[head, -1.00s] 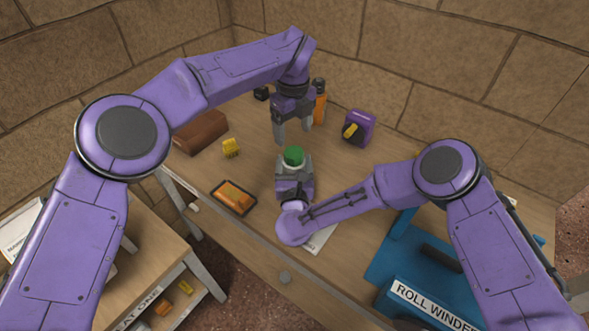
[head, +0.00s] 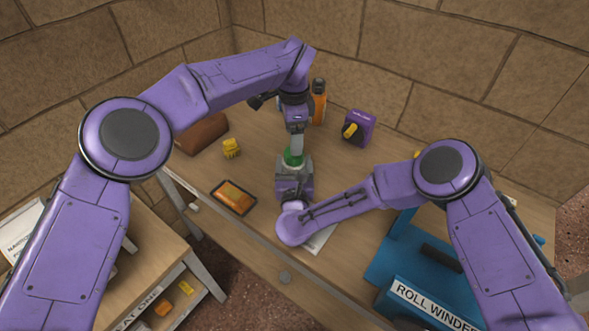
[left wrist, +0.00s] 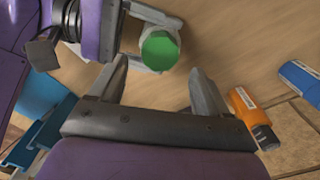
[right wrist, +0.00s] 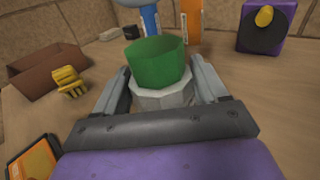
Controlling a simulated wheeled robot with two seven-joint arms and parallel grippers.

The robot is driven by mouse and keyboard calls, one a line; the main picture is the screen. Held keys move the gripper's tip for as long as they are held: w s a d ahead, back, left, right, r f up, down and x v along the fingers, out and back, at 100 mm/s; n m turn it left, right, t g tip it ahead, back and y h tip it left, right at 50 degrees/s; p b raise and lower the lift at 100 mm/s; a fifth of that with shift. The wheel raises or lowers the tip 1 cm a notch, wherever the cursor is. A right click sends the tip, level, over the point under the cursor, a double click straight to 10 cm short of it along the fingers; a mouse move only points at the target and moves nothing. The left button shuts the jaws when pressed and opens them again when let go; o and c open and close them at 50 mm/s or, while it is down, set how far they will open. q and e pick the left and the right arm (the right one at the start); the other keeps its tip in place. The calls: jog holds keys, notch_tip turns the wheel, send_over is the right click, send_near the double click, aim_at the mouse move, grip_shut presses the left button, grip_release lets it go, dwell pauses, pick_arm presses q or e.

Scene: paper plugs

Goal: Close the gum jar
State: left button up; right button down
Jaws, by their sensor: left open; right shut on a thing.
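The gum jar, pale with a green lid, stands upright on the table; its jar body (right wrist: 163,97) and lid (right wrist: 157,62) show in the right wrist view. The lid sits on the jar's mouth; I cannot tell how tightly. My right gripper (head: 294,168) is shut on the jar body, one finger on each side. My left gripper (head: 296,148) hangs over the lid, pointing down, open and empty. In the left wrist view the lid (left wrist: 160,48) lies beyond and between the two fingertips, apart from them. In the head view the left fingers partly cover the lid.
An orange bottle (head: 319,106) and a blue bottle (left wrist: 300,80) stand behind the jar. A purple box (head: 359,126) is at back right, a brown box (head: 203,133) and yellow piece (head: 231,148) at left. A dark tray (head: 234,197) lies front left, a blue roll winder (head: 425,295) front right.

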pick_arm(q)
notch_tip(320, 180, down, 6)
jog(key=shift+f, duration=0.15)
jog(key=c, duration=1.1)
jog(key=shift+o, duration=0.2)
jog(key=m, duration=0.6)
jog(key=shift+m, duration=0.3)
jog(key=o, duration=1.2)
jog(key=shift+c, duration=0.2)
jog(key=shift+r, duration=2.3)
